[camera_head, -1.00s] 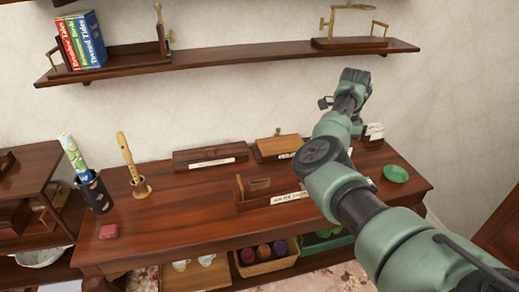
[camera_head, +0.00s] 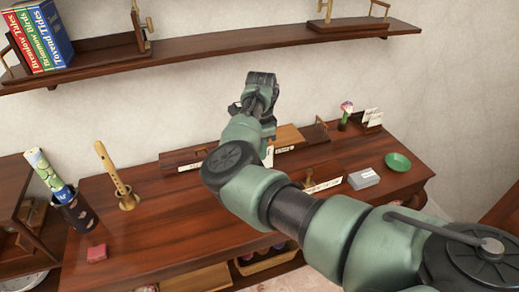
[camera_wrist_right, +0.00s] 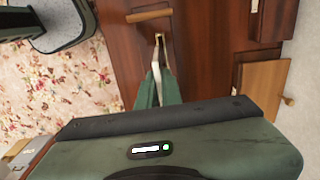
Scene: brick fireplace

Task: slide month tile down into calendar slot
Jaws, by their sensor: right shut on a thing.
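The fingertips are over dark wood, close to a small brass fitting (camera_wrist_right: 160,40). A low wooden holder with a white label (camera_head: 200,160) stands on the table just left of the gripper. My forearm partly covers it. I cannot make out the calendar slot. My left gripper is out of view.
A wall shelf (camera_head: 220,42) runs above.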

